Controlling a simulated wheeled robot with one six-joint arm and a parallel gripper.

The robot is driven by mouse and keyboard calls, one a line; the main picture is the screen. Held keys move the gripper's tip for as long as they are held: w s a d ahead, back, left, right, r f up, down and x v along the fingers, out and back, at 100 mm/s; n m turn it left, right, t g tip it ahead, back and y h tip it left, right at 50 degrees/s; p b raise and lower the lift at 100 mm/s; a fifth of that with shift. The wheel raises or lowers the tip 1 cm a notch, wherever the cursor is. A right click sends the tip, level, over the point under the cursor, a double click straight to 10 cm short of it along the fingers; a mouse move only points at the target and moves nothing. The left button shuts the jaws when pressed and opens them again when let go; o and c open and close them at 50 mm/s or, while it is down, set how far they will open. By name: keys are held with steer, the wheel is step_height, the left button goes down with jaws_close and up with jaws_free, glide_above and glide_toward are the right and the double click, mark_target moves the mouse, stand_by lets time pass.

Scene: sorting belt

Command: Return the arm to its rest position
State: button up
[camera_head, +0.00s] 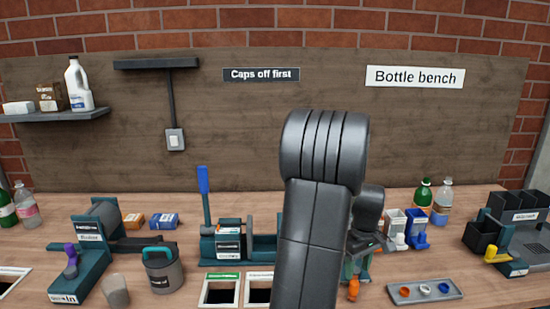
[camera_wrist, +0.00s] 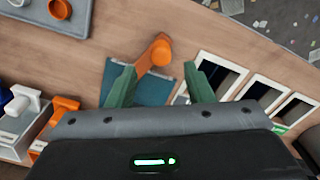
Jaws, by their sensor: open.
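My arm stands in the middle of the head view and hides part of the bench behind it. My gripper (camera_wrist: 160,84) is open in the wrist view, with its two green fingers apart and nothing held between them. It also shows low beside my arm in the head view (camera_head: 358,266), pointing down over the bench. The orange piece also shows just below the gripper in the head view (camera_head: 353,290). I cannot tell the gap between them.
A grey tray (camera_head: 403,296) with several caps lies to the right. White-framed openings (camera_head: 238,289) are left of my arm. A teal station with a blue lever (camera_head: 204,190), a grey pot (camera_head: 162,271) and bottles (camera_head: 423,194) stand around. The space above the bench is mostly free.

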mark_target(355, 283)
step_height(355, 283, down, 7)
steer(key=shift+r, duration=0.1)
stand_by(0.5)
step_height(355, 283, up, 14)
step_height(355, 283, down, 14)
steer(key=shift+f, duration=0.1)
steer(key=shift+w+a+m, duration=0.35)
steer(key=shift+a+m, duration=0.45)
steer(key=shift+m, duration=0.2)
steer(key=shift+s, duration=0.1)
